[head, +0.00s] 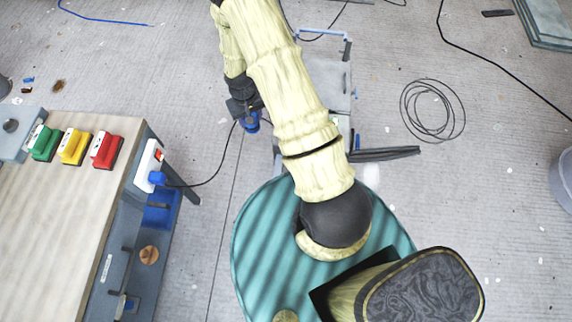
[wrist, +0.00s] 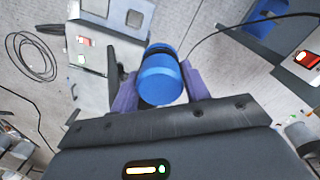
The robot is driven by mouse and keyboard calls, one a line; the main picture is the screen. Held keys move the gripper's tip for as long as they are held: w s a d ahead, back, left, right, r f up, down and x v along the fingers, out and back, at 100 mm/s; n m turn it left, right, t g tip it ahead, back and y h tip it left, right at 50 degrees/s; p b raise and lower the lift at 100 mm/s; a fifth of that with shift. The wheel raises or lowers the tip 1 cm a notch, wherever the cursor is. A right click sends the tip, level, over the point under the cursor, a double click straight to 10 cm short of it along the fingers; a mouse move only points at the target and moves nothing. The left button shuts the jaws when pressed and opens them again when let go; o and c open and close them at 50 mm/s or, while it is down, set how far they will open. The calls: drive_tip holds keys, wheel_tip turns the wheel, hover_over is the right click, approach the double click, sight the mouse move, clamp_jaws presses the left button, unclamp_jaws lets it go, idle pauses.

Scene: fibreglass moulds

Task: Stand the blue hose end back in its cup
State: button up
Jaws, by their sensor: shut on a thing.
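The blue hose end (wrist: 160,78) is a short, thick blue cylinder with a dark band. In the wrist view it sits between the two purple fingers of my gripper (wrist: 158,88), which is shut on it. In the head view my gripper (head: 246,112) hangs in front of the grey cart, and the blue hose end (head: 252,124) shows just below it. A thin black line runs from near the hose end toward the bench's right side. I cannot clearly make out the cup in either view.
A bench (head: 60,210) with green, yellow and red switch boxes stands at left. A blue plug (head: 157,178) and blue bracket (head: 158,212) are on its right side. A grey cart (head: 330,85) stands behind my arm. A coiled cable (head: 433,110) lies on the floor at right.

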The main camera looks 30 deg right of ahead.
drive_tip(key=shift+a, duration=0.15)
drive_tip(key=shift+s, duration=0.35)
drive_tip(key=shift+f+b, duration=0.3)
drive_tip(key=shift+b, duration=0.1)
drive_tip(key=d+f+b, duration=0.4)
drive_tip(key=f+b, duration=0.7)
drive_tip(key=b, duration=0.2)
drive_tip(key=s+d+f+n+b, duration=0.1)
drive_tip(key=d+f+b, duration=0.4)
drive_tip(key=f+b, duration=0.7)
drive_tip(key=d+f+n+b, duration=0.1)
drive_tip(key=d+f+b, duration=0.3)
drive_tip(key=f+b, duration=0.7)
drive_tip(key=b, duration=0.3)
drive_tip(key=shift+s+d+f, duration=0.2)
drive_tip(key=shift+s+d, duration=0.05)
drive_tip(key=shift+s, duration=0.1)
wheel_tip(320, 180, down, 6)
drive_tip(key=b, duration=0.2)
